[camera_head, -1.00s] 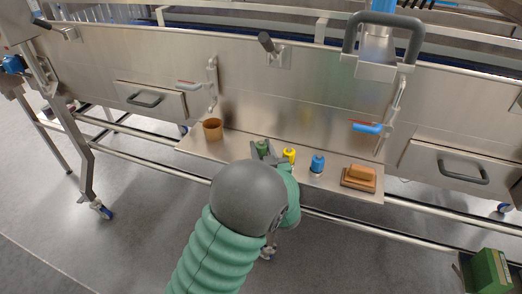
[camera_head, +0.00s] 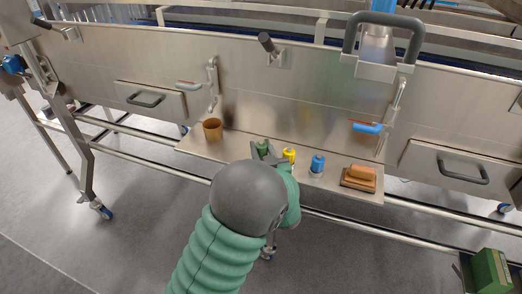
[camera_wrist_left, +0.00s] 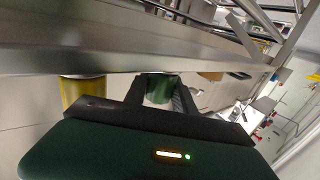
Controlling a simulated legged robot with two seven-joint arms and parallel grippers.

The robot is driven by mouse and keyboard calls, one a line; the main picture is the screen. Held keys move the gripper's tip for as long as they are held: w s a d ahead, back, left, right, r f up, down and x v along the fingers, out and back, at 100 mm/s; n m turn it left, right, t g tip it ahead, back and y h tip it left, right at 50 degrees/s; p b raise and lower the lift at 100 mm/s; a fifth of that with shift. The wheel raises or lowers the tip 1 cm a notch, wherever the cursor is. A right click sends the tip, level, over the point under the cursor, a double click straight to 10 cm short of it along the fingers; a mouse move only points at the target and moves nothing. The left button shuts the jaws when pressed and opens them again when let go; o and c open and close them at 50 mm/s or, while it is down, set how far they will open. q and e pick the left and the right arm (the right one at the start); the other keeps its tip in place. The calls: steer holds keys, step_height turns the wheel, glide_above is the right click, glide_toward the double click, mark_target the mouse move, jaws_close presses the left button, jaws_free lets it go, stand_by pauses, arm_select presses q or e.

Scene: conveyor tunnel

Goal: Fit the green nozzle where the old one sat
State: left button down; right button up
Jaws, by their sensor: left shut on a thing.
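The green nozzle (camera_head: 262,146) is at the shelf, partly hidden by my left gripper (camera_head: 264,152). In the left wrist view the green nozzle (camera_wrist_left: 160,88) sits between the two fingers of my left gripper (camera_wrist_left: 158,92), which is shut on it. I cannot tell whether the nozzle rests on the shelf or is lifted. A yellow nozzle (camera_head: 289,155) stands just right of it, and it shows as a yellow cylinder in the left wrist view (camera_wrist_left: 82,92). A blue nozzle (camera_head: 317,164) stands further right on a pale base. My right gripper is not in view.
The metal shelf (camera_head: 237,151) also holds a brown cup (camera_head: 212,129) at left and an orange-brown brush or block (camera_head: 359,178) at right. A green box (camera_head: 490,271) is at lower right.

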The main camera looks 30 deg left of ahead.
mark_target(261, 142)
arm_select(q)
steer(key=shift+r, duration=0.1)
steer(key=shift+r+p, duration=1.4)
steer(key=shift+r, duration=0.05)
steer(key=shift+s, duration=0.1)
stand_by(0.3)
